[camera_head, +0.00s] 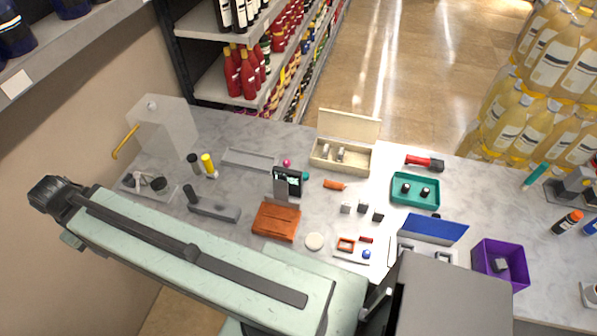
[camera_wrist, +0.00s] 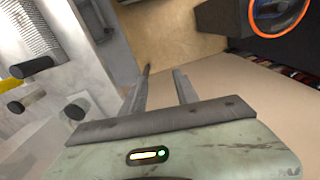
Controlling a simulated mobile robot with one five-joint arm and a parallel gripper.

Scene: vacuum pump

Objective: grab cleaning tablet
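A small round cream-white disc (camera_head: 314,242), which looks like the cleaning tablet, lies flat on the grey marbled table (camera_head: 240,140) in the head view. It sits just right of an orange-brown block (camera_head: 276,221) and left of a small red-framed part (camera_head: 346,244). My gripper (camera_wrist: 164,74) shows in the wrist view with its two grey fingers apart and nothing between them. The disc is not seen in the wrist view. My arm crosses the lower left of the head view, and I cannot make out the fingers there.
A teal tray (camera_head: 415,203), a purple bin (camera_head: 500,280), an open beige box (camera_head: 343,158) and a blue-lidded case (camera_head: 432,229) stand to the right and behind. Several small cubes lie behind the disc. Shelves of bottles (camera_head: 246,72) stand beyond the table.

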